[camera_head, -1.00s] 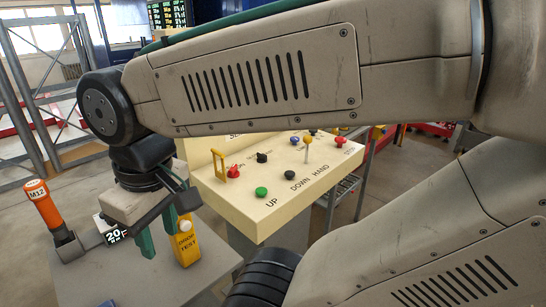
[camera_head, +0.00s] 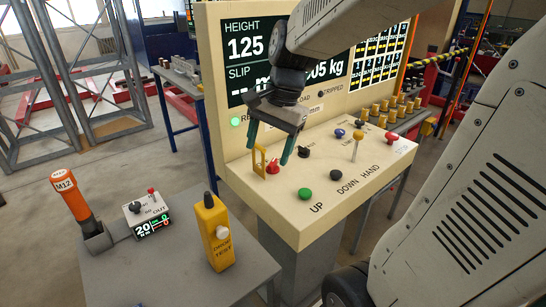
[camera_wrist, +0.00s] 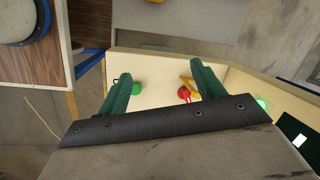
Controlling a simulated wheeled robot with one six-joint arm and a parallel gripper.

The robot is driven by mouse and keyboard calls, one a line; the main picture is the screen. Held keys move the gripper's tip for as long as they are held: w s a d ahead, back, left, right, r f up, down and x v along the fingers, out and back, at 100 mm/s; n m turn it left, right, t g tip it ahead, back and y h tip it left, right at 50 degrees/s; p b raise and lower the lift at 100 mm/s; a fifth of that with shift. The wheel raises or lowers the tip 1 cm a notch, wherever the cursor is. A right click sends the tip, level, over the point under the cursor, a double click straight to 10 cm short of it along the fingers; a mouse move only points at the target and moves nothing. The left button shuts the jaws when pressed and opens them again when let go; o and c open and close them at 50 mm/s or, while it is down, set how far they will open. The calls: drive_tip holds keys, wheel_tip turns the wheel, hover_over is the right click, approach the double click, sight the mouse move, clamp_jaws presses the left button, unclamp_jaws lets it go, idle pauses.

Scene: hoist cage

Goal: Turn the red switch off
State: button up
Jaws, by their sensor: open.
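A red rotary switch (camera_head: 272,167) sits on the sloped top of the cream console (camera_head: 345,190), beside an upright yellow guard loop (camera_head: 259,160). My gripper (camera_head: 269,149) is open and empty above it, with its green fingers pointing down. In the wrist view the red switch (camera_wrist: 184,92) and the yellow guard (camera_wrist: 190,82) show between the fingers of my gripper (camera_wrist: 161,76), closer to the right one. I cannot tell whether a finger touches the guard. Another red knob (camera_head: 390,137) is at the console's right end.
A green button (camera_head: 305,193), a black knob (camera_head: 304,152) and a yellow-topped lever (camera_head: 357,139) stand on the console. The display panel (camera_head: 245,75) rises behind. A grey table (camera_head: 185,275) at left holds a yellow pendant (camera_head: 214,235) and an orange-handled tool (camera_head: 70,195).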

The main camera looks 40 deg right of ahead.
drive_tip(key=w+d+f+m, duration=0.4)
drive_tip(key=w+d+m, duration=0.2)
drive_tip(key=m+t+y, duration=0.1)
drive_tip(key=m, duration=0.5)
approach(273, 162)
drive_tip(key=f, duration=0.2)
drive_tip(key=x, duration=0.7)
drive_tip(key=shift+w+a+r, duration=0.15)
drive_tip(key=shift+w+a, duration=0.05)
drive_tip(key=shift+w, duration=0.05)
drive_tip(key=shift+c, duration=0.3)
drive_tip(key=c, duration=0.9)
